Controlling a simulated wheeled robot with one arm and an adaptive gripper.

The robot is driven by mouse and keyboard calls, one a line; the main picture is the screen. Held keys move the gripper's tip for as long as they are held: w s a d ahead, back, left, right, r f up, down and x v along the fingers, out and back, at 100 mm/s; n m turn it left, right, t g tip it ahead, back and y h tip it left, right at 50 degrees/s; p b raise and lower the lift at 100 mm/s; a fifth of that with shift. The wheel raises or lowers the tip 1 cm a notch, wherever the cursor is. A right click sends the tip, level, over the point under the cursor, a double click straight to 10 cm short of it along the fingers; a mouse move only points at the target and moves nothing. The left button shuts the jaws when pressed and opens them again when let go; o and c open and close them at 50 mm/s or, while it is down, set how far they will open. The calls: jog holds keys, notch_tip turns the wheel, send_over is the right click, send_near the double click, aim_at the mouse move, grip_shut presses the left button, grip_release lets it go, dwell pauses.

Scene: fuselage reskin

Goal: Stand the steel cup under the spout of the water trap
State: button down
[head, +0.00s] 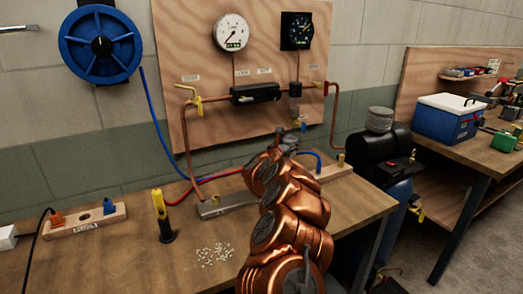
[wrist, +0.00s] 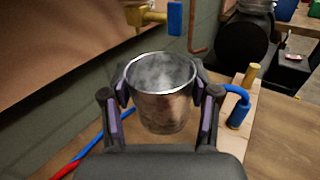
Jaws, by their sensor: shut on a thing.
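The steel cup (wrist: 162,95) is upright between the two fingers of my gripper (wrist: 160,100) in the wrist view. The gripper is shut on its sides. The cup's mouth is open toward the camera. A brass spout with a blue handle (wrist: 174,18) shows at the top of the wrist view, beyond the cup's rim. In the head view the water trap (head: 295,101) hangs on the wooden panel under the right gauge. My copper-coloured arm hides the cup there. I cannot tell whether the cup's base touches the bench.
A wooden block with a blue fitting (wrist: 238,117) and a brass fitting stands right of the cup. Red and blue hoses run at its left. A black tank (head: 382,150) stands at right.

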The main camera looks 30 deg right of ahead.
jog(key=s+d+r+m+g+h+b, duration=0.2)
jog(key=s+d+m+g, duration=0.4)
jog(key=d, duration=0.4)
jog(key=shift+w+d+f+m+g+b, duration=0.15)
jog(key=shift+f+g+b, duration=0.1)
jog(key=shift+f+g, duration=0.5)
jog(key=shift+w+a+f+m+g+b, duration=0.1)
jog(key=shift+f+m+g+b, duration=0.1)
jog(key=shift+f+g, duration=0.55)
jog(key=shift+w+d+f+m+g+b, duration=0.15)
jog(key=shift+f+g+b, duration=0.1)
jog(key=shift+f+g, duration=0.45)
jog(key=shift+a, duration=0.1)
